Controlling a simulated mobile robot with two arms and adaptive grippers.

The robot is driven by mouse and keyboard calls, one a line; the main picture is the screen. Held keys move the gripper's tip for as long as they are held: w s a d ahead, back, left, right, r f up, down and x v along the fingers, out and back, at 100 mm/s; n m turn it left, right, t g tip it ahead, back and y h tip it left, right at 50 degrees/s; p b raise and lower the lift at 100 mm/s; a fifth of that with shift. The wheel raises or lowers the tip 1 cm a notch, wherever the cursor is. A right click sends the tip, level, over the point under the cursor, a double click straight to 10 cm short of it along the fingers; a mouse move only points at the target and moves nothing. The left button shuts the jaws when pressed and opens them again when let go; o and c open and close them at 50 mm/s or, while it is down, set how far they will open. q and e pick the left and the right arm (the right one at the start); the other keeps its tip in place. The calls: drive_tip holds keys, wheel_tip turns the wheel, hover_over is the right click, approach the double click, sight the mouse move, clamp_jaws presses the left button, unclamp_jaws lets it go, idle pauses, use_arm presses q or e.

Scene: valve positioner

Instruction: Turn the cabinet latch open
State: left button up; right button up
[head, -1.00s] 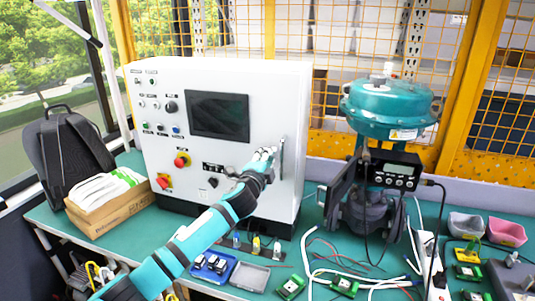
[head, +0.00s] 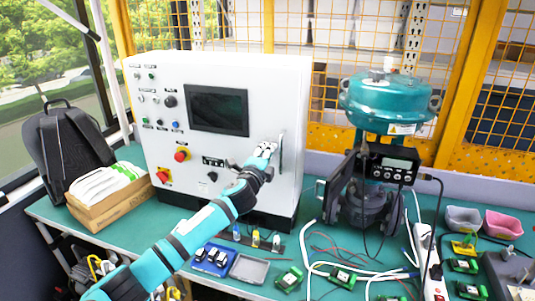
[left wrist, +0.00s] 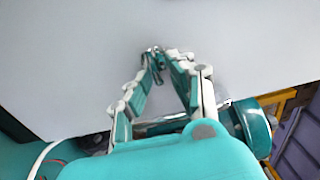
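The cabinet latch (head: 281,153) is a slim, near-vertical metal handle on the right side of the white cabinet's front. My left gripper (head: 273,148) is at the latch, reaching in from the left. In the left wrist view, the left gripper (left wrist: 157,60) has its fingertips drawn close together around a small metallic part, which looks like the latch handle (left wrist: 153,50); the fingers hide most of it. The white cabinet (head: 215,165) stands with its front closed. My right gripper is not in view.
A teal valve actuator (head: 388,105) with a positioner (head: 392,168) stands right of the cabinet. Cables, green circuit boards (head: 342,277) and a white power strip (head: 430,265) lie on the green bench. A cardboard box (head: 108,205) is at the left.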

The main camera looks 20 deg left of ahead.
use_arm(q)
drive_tip(key=shift+o, duration=1)
drive_tip(key=shift+f, duration=0.2)
drive_tip(key=s, duration=1.2)
drive_tip(key=shift+a, duration=0.2)
